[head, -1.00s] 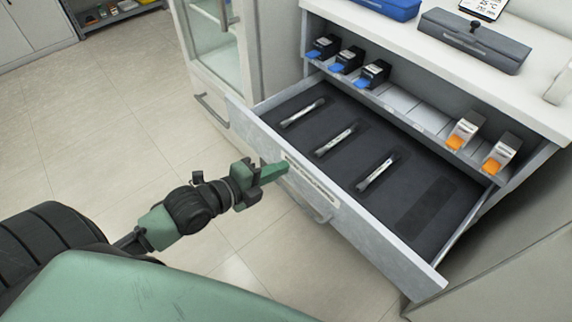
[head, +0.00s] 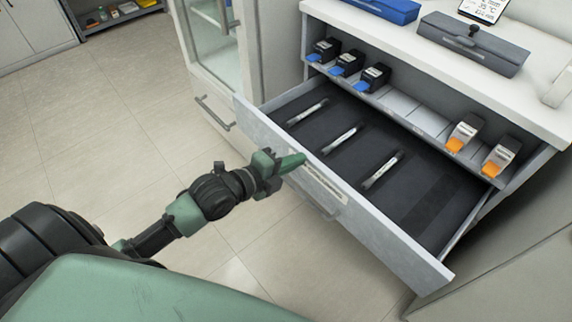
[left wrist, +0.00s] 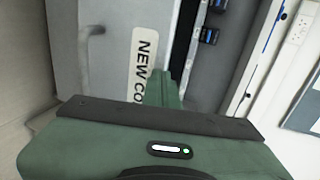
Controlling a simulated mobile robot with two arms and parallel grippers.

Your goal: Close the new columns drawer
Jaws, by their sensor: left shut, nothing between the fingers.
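The new columns drawer (head: 395,240) is pulled out of the white cabinet, its grey front and long label facing my left arm in the head view. Three slim columns (head: 343,139) lie in slots on its dark liner; the slot nearest the right end is empty. My left gripper (head: 296,161) is shut and empty, its fingertips at the drawer front beside the label's left end. In the left wrist view the fingers (left wrist: 163,92) are against or very near the front, covering part of the label (left wrist: 143,60), which reads "NEW CO". Contact is hard to tell. My right gripper is not in view.
A shelf above the drawer holds black boxes with blue fronts (head: 347,62) and white boxes with orange fronts (head: 464,134). A grey case (head: 473,45) and a blue case (head: 388,8) stand on the white counter. A glass-door cabinet (head: 212,50) is at left. The floor is clear.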

